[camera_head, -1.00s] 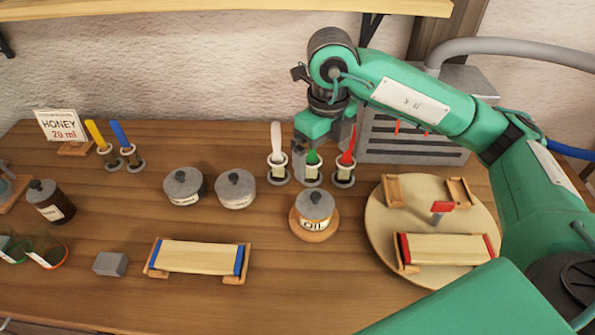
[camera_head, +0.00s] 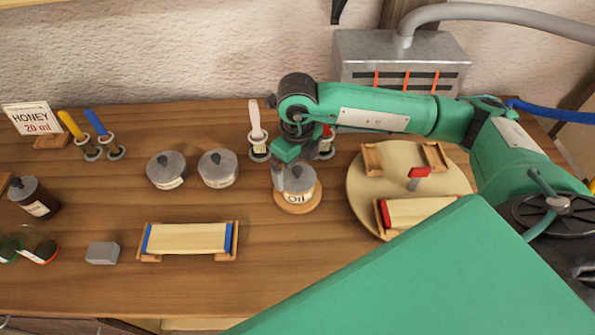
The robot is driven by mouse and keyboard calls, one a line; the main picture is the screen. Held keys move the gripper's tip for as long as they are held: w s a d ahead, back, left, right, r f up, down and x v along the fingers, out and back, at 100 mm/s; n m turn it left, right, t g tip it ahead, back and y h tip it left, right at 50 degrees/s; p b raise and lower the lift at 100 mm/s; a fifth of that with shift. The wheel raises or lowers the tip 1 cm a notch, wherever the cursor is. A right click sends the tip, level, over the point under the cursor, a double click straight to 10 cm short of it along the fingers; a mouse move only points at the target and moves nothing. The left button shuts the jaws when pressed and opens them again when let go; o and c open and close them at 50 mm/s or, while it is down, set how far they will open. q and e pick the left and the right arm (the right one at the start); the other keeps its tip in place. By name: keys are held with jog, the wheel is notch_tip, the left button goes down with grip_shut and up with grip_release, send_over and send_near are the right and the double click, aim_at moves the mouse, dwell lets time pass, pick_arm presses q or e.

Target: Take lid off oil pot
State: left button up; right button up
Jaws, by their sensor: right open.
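The oil pot (camera_head: 296,197) stands upright on a round wooden coaster (camera_head: 297,208), with its label facing me. Its grey lid (camera_head: 302,180) is on the pot; the top of the lid is partly hidden by my gripper. My right gripper (camera_head: 291,176) is open and points down over the lid. One finger shows at the lid's left side; the other is hard to make out. I cannot tell whether it touches the lid. My left gripper is out of view.
Two lidded pots (camera_head: 217,169) stand to the left. Behind the gripper are brushes in holders (camera_head: 258,150). A round board (camera_head: 358,205) with wooden racks is at the right. A blue-ended rack (camera_head: 187,239) lies in front left. My right arm covers the front right.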

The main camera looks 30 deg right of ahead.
jog(key=shift+f, duration=0.85)
jog(key=c, duration=0.9)
jog(key=shift+r, duration=0.1)
